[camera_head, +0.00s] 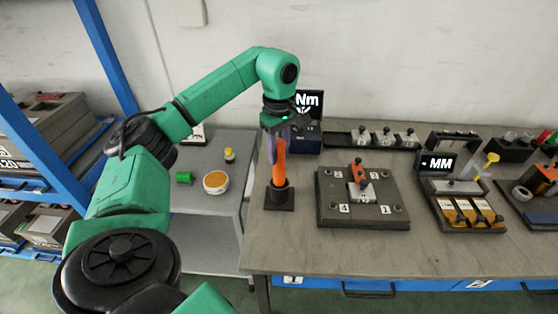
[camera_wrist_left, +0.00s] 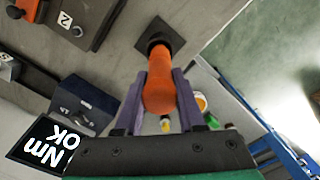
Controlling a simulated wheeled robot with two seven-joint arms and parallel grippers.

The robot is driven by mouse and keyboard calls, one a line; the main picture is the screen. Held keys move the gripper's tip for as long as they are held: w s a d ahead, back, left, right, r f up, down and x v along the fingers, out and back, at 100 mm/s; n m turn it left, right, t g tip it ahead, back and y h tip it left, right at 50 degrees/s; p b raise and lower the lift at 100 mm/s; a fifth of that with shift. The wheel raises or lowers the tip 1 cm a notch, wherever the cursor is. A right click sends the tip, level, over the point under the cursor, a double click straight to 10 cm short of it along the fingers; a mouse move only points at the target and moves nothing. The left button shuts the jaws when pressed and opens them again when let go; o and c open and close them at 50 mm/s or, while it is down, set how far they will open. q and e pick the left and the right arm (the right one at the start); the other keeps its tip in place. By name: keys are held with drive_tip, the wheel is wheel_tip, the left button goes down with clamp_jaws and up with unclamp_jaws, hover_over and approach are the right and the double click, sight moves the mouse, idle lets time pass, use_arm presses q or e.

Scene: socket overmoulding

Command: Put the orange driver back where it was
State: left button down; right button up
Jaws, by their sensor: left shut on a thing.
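The orange driver (camera_head: 280,163) stands upright at the left end of the bench, its lower end at a dark square-based holder (camera_head: 279,198). My left gripper (camera_head: 272,148) is above the holder and shut on the driver's upper part. In the left wrist view the purple fingers (camera_wrist_left: 160,95) lie on both sides of the orange driver (camera_wrist_left: 160,75), and its far end meets the dark square holder (camera_wrist_left: 160,35). How deep the driver sits in the holder cannot be told. My right gripper is not in view.
A dark plate fixture (camera_head: 335,214) with a clamp stands right of the holder. The Nm display (camera_head: 309,103) stands behind, the MM display (camera_head: 437,164) to the right. A lower side table (camera_head: 206,200) holds a green piece and a round tub.

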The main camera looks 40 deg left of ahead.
sight(280, 141)
use_arm(q)
wheel_tip(280, 141, down, 3)
drive_tip(key=shift+r, duration=0.15)
drive_tip(key=shift+w, duration=0.1)
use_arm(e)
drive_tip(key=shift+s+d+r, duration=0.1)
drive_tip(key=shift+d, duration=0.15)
use_arm(q)
drive_tip(key=c, duration=0.5)
unclamp_jaws()
drive_tip(key=shift+f, duration=0.2)
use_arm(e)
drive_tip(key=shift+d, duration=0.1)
use_arm(q)
wheel_tip(280, 141, up, 8)
drive_tip(key=shift+f, duration=0.25)
wheel_tip(280, 141, up, 5)
drive_tip(key=p, duration=0.2)
drive_tip(key=shift+p, duration=0.35)
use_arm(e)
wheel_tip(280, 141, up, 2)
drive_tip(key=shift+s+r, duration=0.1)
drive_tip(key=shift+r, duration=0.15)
use_arm(q)
drive_tip(key=shift+f, duration=0.15)
